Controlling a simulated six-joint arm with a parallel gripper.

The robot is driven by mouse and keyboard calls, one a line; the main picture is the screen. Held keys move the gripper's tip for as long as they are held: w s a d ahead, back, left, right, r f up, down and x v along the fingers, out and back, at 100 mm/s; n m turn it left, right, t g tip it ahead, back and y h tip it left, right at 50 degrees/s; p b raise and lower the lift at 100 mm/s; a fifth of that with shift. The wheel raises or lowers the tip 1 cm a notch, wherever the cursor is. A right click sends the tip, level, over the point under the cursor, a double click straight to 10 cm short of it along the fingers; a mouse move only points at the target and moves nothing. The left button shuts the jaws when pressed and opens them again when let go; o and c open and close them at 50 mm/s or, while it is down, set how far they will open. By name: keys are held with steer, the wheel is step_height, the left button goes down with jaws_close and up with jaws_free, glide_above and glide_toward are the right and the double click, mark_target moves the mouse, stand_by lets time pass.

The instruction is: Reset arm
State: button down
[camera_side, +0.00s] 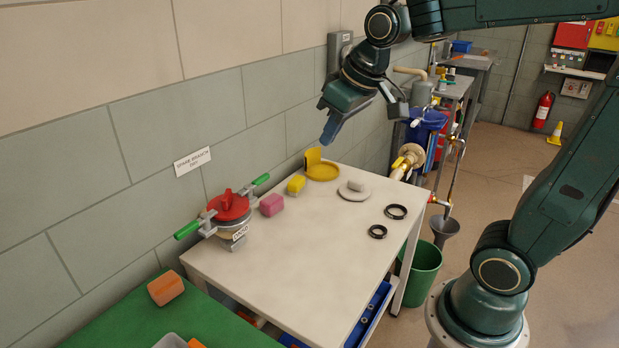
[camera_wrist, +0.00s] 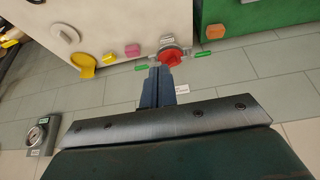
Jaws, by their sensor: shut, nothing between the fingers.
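My gripper (camera_side: 333,128) is raised above the far end of the white table (camera_side: 300,262), close to the wall. Its fingers point down and are shut with nothing between them. They also show in the wrist view (camera_wrist: 158,78). A red-topped valve (camera_side: 230,208) with green handles stands at the table's left edge, well apart from the gripper. It shows beyond the fingertips in the wrist view (camera_wrist: 172,54).
An orange block (camera_side: 166,288) lies on a green surface (camera_side: 120,322). Pipes (camera_side: 408,160) stand behind. The table's middle is clear.

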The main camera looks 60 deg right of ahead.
steer(key=s+a+f, duration=0.1)
steer(key=s, duration=0.6)
steer(key=s+a+f, duration=0.1)
steer(key=s+a, duration=0.1)
steer(key=s, duration=0.5)
steer(key=shift+s+f, duration=0.15)
steer(key=shift+f, duration=0.2)
